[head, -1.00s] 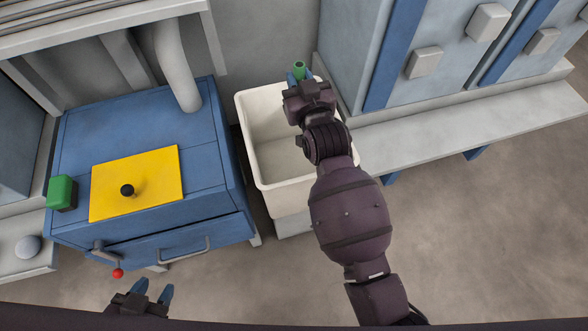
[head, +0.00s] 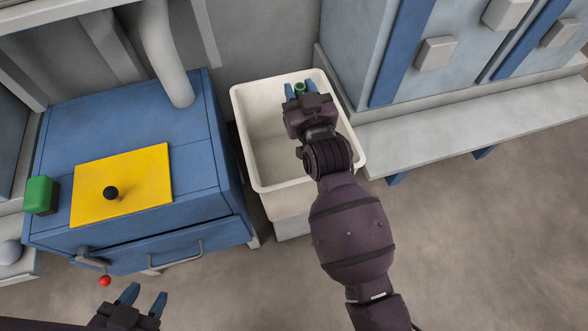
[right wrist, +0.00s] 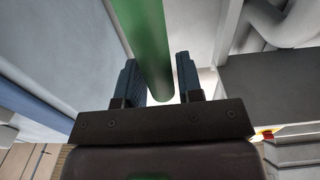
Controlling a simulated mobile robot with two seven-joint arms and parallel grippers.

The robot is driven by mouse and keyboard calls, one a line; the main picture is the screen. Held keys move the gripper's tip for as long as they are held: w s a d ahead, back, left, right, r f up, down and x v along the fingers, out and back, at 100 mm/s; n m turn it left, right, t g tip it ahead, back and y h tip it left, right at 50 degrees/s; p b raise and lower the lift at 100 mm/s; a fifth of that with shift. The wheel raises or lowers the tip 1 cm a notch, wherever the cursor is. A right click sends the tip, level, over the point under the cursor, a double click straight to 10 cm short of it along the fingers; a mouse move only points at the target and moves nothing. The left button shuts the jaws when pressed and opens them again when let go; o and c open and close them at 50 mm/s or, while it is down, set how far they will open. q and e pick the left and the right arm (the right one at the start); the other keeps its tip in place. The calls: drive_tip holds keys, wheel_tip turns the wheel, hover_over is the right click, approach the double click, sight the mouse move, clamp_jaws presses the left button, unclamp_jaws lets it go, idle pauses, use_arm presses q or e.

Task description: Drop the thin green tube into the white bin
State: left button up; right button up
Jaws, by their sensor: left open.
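The thin green tube (head: 299,88) is at the far end of my right arm in the head view, over the back right part of the white bin (head: 262,182). My right gripper (head: 300,90) is open, with its blue fingertips on either side of the tube. In the right wrist view the tube (right wrist: 152,45) runs down between the spread fingers, with a gap at the right finger. Whether the tube touches the bin is hidden. My left gripper (head: 143,297) is open and empty at the lower left, in front of the blue cabinet.
The blue cabinet (head: 205,140) stands left of the bin, with a yellow plate (head: 122,185) and a green block (head: 41,195) on it. A red-knobbed lever (head: 105,281) sticks out in front. A grey ledge (head: 460,130) lies right of the bin. The floor in front is clear.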

use_arm(q)
drive_tip(key=shift+f, duration=0.1)
use_arm(e)
drive_tip(key=o, duration=0.3)
use_arm(q)
drive_tip(key=shift+s, duration=0.1)
use_arm(e)
drive_tip(key=shift+r, duration=0.4)
wheel_tip(320, 180, up, 7)
drive_tip(key=p, duration=0.2)
drive_tip(key=shift+f+p, duration=0.2)
drive_tip(key=shift+p, duration=0.15)
use_arm(q)
drive_tip(key=s+n+p, duration=0.1)
drive_tip(key=p, duration=0.1)
drive_tip(key=s+a+r+n+p, duration=0.1)
drive_tip(key=p, duration=0.1)
drive_tip(key=shift+s+a+g+y, duration=0.15)
drive_tip(key=shift+a+g+y, duration=0.15)
drive_tip(key=shift+g, duration=0.1)
use_arm(e)
wheel_tip(320, 180, up, 13)
drive_tip(key=shift+f, duration=0.2)
